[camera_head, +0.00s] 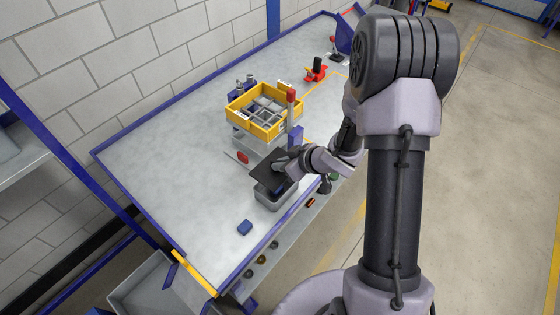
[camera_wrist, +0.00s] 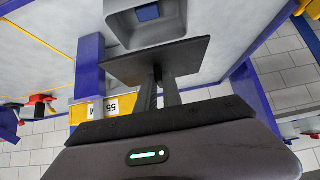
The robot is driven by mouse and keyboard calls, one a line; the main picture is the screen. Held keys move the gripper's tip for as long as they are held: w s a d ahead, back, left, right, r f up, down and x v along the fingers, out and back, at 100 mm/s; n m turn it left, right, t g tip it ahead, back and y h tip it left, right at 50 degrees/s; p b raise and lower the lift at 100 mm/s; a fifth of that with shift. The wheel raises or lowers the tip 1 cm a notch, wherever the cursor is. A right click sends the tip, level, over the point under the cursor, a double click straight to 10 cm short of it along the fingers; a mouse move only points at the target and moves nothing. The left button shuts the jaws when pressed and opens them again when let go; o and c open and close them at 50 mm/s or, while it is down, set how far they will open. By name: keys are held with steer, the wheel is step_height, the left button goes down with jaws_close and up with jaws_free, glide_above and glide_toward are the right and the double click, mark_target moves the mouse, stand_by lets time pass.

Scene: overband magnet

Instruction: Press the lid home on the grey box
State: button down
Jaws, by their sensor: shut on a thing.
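The grey box (camera_head: 268,201) stands near the front edge of the bench. Its open top shows in the wrist view (camera_wrist: 119,37), with a blue block (camera_wrist: 148,12) inside. My gripper (camera_wrist: 158,76) is shut on the dark, flat lid (camera_wrist: 190,58) by a small handle in its middle. In the head view the lid (camera_head: 262,167) is at the box's far side, overlapping the rim in the picture. The lid is not seated, and the box opening is partly uncovered. Whether the lid touches the rim cannot be told. My gripper in the head view (camera_head: 281,165) is partly hidden by the wrist.
A yellow crate (camera_head: 231,112) with grey dividers stands raised behind the lid. A blue block (camera_head: 244,227) lies left of the box. The bench's left part is clear.

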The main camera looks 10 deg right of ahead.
steer(key=shift+f+b, duration=2.2)
steer(key=shift+f, duration=0.75)
steer(key=shift+f+b, duration=0.55)
steer(key=shift+f, duration=0.45)
steer(key=c, duration=1.4)
jaws_free()
steer(key=shift+r, duration=0.1)
steer(key=p+v, duration=0.6)
steer(key=v, duration=1.1)
steer(key=shift+s+d, duration=0.15)
steer(key=shift+s, duration=0.05)
